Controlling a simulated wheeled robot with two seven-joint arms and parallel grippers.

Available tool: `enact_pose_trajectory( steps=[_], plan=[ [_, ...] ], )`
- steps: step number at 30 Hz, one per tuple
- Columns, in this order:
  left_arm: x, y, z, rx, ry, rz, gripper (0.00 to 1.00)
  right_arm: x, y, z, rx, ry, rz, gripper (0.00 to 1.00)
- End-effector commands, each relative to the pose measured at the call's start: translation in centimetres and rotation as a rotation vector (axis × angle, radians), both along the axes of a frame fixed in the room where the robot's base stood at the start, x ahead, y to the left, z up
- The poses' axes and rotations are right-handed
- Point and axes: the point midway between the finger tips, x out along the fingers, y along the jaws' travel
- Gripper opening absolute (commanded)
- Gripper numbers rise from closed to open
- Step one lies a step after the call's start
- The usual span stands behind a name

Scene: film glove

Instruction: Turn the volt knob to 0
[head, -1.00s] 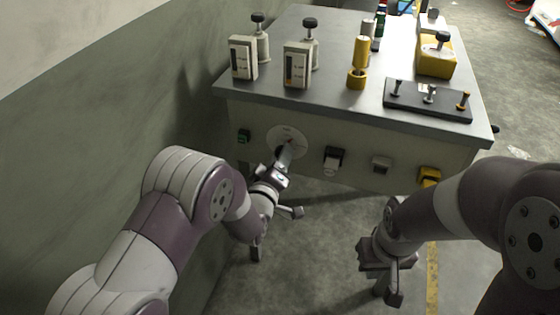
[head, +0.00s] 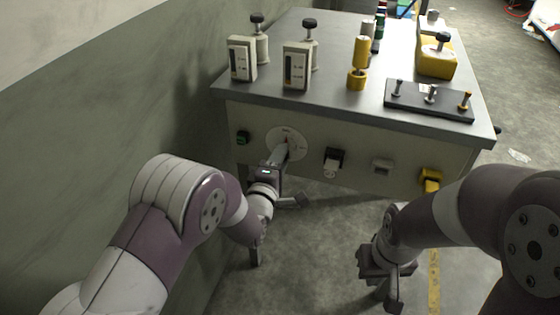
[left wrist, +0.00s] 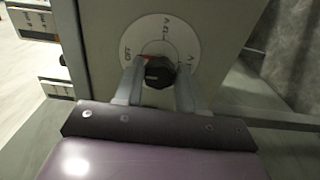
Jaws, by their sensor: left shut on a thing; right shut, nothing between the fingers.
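The volt knob is a dark, faceted knob (left wrist: 159,72) with a red mark, on a round white dial (left wrist: 188,40) on the front panel of the bench. In the left wrist view, my left gripper (left wrist: 158,80) has a finger on each side of the knob and is shut on it. In the head view the white dial (head: 299,138) shows behind my left gripper (head: 281,153), which hides most of the knob. The dial lettering is partly covered. My right gripper (head: 385,270) is shut and empty, low in front of the bench.
The bench (head: 330,100) carries two meters, a yellow cylinder (head: 359,62), a black terminal strip (head: 429,100) and a yellow box (head: 437,60). A wall (head: 100,100) stands at left.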

Motion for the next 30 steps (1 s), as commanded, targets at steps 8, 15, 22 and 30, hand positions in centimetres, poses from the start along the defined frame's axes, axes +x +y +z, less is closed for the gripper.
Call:
enact_pose_trajectory(
  steps=[8,15,22,30],
  plan=[
    [-0.1,0.0,-0.2,-0.015,0.009,0.0,0.09,0.0,0.0,-0.1,0.0,0.0,0.0,0.0],
    [-0.1,0.0,-0.2,-0.015,0.01,0.0,0.09,0.0,0.0,0.0,0.0,0.0,0.0,0.0],
    [0.0,0.0,-0.1,-0.014,0.008,0.0,0.65,0.0,0.0,-0.1,0.0,0.0,0.0,0.0],
    [-1.6,0.5,0.1,-0.014,0.008,0.0,0.65,0.0,0.0,0.4,0.0,0.0,0.0,0.0]
  ],
)
